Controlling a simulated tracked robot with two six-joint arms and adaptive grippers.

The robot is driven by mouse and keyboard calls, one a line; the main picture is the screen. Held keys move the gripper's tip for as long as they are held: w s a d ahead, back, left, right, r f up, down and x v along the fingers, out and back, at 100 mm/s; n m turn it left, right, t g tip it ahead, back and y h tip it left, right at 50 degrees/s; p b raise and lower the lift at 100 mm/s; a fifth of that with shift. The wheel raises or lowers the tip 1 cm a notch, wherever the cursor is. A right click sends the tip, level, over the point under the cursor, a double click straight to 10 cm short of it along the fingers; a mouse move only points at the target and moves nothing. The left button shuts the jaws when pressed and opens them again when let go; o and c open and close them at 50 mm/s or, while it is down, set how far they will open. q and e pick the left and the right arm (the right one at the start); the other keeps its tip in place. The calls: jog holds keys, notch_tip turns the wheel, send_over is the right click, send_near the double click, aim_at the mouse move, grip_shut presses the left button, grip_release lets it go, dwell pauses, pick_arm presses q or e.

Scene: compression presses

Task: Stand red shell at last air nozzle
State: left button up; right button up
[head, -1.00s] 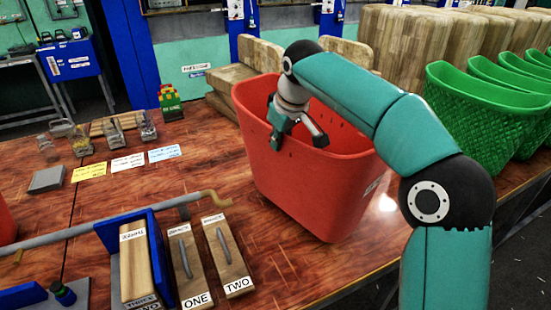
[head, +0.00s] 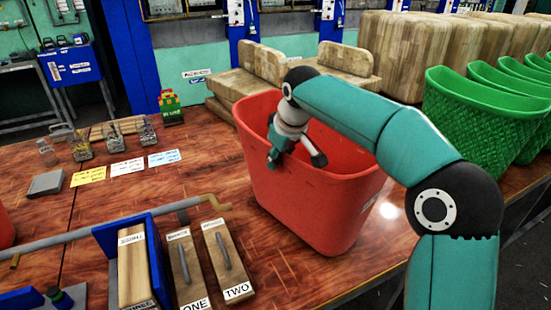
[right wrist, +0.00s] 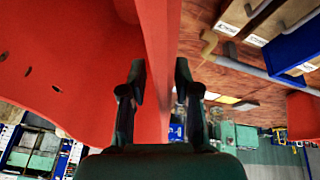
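The red shell (head: 310,205) is a tall tapered bin standing upright on the wooden bench in the head view, with its open top up. My right gripper (head: 295,158) is at its near rim, pointing down. In the right wrist view the two fingers of my right gripper (right wrist: 160,82) straddle the shell's wall (right wrist: 158,40), one on each side. They look spread, with no clear clamping contact. The slotted inside of the shell (right wrist: 70,60) fills the left of that view. My left gripper is not in view. I cannot identify an air nozzle.
Wooden blocks labelled ONE (head: 186,265) and TWO (head: 226,262) lie front left, beside a blue bracket (head: 110,240) and a grey bar. Green shells (head: 480,110) stand at the right. Wooden seat parts (head: 245,90) lie behind. Jars and paper notes (head: 128,166) lie left.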

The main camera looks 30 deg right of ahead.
jog(key=shift+r, duration=0.15)
jog(key=p+v, duration=0.1)
jog(key=v, duration=1.1)
